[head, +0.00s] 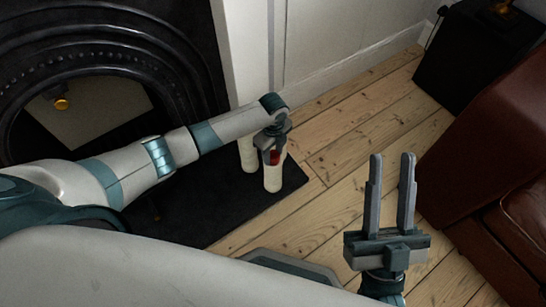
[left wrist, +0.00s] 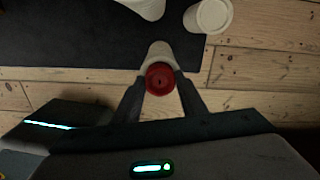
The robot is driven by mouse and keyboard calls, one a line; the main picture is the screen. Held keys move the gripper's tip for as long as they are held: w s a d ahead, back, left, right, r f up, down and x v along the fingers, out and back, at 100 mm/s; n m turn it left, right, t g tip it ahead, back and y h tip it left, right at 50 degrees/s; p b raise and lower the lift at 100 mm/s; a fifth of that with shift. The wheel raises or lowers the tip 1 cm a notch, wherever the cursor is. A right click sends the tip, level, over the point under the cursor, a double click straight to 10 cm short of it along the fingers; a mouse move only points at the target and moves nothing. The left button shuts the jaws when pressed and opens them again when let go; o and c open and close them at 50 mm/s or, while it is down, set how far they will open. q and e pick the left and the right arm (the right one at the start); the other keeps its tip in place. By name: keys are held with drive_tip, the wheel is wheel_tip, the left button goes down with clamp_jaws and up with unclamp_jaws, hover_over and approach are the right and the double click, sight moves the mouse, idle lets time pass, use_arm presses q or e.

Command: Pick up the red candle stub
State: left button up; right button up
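The red candle stub (left wrist: 160,79) shows as a round red top between the fingertips of my left gripper (left wrist: 160,85). One finger lies close on each side of it; I cannot tell whether they press on it. A pale, narrow form shows just behind the stub in the left wrist view. In the head view, my left gripper (head: 272,140) is over the dark hearth, and the red stub (head: 274,157) shows just below it, partly hidden. My right gripper (head: 391,165) is open and empty, pointing up over the floorboards, well to the right.
A pale candle (head: 273,178) stands at the hearth slab's edge (head: 215,205), and another pale candle (head: 247,154) stands close by. A black fireplace (head: 180,60) is at the left. A brown leather seat (head: 490,170) and a black box (head: 470,50) are at the right. Floorboards between are clear.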

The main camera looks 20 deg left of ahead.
sight(273, 155)
use_arm(q)
drive_tip(key=c, duration=0.4)
drive_tip(key=shift+r, duration=0.1)
